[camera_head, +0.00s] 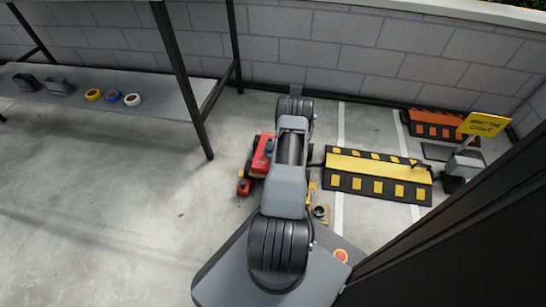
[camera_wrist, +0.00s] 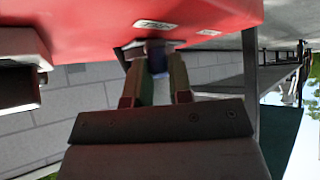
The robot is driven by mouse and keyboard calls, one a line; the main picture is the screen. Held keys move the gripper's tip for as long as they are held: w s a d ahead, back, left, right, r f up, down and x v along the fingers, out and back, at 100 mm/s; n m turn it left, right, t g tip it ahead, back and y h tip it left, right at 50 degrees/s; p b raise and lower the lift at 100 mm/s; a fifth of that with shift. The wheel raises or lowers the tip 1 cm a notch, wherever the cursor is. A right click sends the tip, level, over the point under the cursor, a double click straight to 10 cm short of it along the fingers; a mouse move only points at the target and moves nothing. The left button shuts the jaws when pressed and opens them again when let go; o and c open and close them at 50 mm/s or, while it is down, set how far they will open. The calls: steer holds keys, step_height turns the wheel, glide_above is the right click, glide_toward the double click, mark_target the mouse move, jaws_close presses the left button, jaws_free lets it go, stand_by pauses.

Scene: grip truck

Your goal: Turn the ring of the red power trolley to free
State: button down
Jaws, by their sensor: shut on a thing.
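The red power trolley (camera_head: 261,156) stands on the concrete floor, partly hidden behind my arm in the head view. In the wrist view its red body (camera_wrist: 80,14) fills the top, with small white labels on it. My gripper (camera_wrist: 156,78) reaches up to the red body, its two fingers on either side of a small dark bluish round part, which looks like the ring (camera_wrist: 158,58). The gripper is shut on it. The ring's marking and turned position cannot be read. My gripper is hidden behind my arm in the head view.
A yellow-and-black cable ramp (camera_head: 377,175) lies right of my arm, with an orange one (camera_head: 441,126) behind it. A yellow sign (camera_head: 484,124) stands at the right. A shelf (camera_head: 150,101) with tape rolls stands at the left. The floor at left front is clear.

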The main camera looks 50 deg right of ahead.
steer(key=shift+s, duration=0.1)
steer(key=c, duration=1.1)
jaws_free()
steer(key=shift+d, duration=0.1)
steer(key=shift+o, duration=0.2)
steer(key=shift+r, duration=0.15)
steer(key=p+v, duration=0.6)
steer(key=v, duration=0.7)
steer(key=shift+s, duration=0.2)
steer(key=shift+r+p, duration=0.15)
steer(key=shift+p, duration=0.15)
